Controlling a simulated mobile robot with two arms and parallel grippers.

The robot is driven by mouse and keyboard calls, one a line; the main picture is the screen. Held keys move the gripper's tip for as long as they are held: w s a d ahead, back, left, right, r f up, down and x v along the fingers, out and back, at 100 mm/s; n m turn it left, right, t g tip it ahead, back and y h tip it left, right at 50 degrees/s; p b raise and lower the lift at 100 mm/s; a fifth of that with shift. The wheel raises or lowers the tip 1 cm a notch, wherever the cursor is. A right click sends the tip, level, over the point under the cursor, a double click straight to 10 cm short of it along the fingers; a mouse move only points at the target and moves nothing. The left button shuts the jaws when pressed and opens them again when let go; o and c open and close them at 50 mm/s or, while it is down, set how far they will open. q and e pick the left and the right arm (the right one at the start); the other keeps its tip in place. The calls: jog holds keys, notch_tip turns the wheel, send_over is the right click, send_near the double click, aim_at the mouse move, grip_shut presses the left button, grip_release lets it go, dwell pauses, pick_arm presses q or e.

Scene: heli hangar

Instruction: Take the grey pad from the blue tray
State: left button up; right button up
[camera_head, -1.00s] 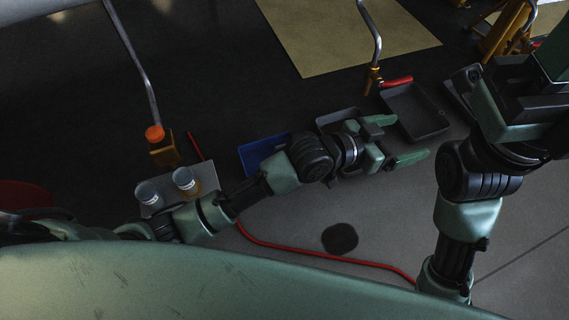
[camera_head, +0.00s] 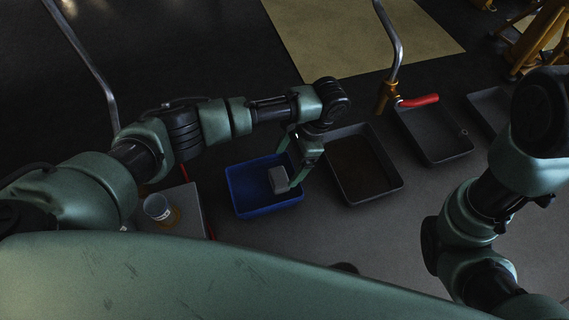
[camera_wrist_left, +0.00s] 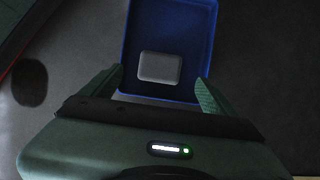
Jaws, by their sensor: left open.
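The blue tray (camera_head: 240,189) lies on the floor at the middle of the head view, with the grey pad (camera_head: 279,180) in its right part. In the left wrist view the blue tray (camera_wrist_left: 197,40) is ahead, and the grey pad (camera_wrist_left: 160,67) lies flat near its closer end. My left gripper (camera_head: 292,168) is open above the tray's right side, its fingers pointing down around the pad's area. In the wrist view the open left gripper (camera_wrist_left: 160,88) has its fingers on either side, and the pad shows between and beyond them. My right gripper is out of view.
A dark tray (camera_head: 396,185) stands right of the blue tray, with another dark tray (camera_head: 465,146) beyond it. A jar (camera_head: 158,207) stands at the left. A metal pole with a red handle (camera_head: 418,101) rises behind the trays.

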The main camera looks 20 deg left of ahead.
aim_at(280, 176)
pick_arm(q)
jog(key=shift+w+b+x, duration=0.2)
jog(key=shift+b+x, duration=0.5)
jog(key=shift+x, duration=0.3)
jog(key=shift+s+a+f+b, duration=0.2)
jog(key=shift+s+f+b, duration=0.05)
jog(key=shift+f+b, duration=0.2)
jog(key=b+x, duration=0.4)
jog(key=shift+d, duration=0.15)
jog(key=shift+s+f+b, duration=0.1)
jog(key=shift+f+b, duration=0.3)
jog(key=shift+b, duration=0.1)
jog(key=shift+r, duration=0.1)
jog(key=c, duration=1.4)
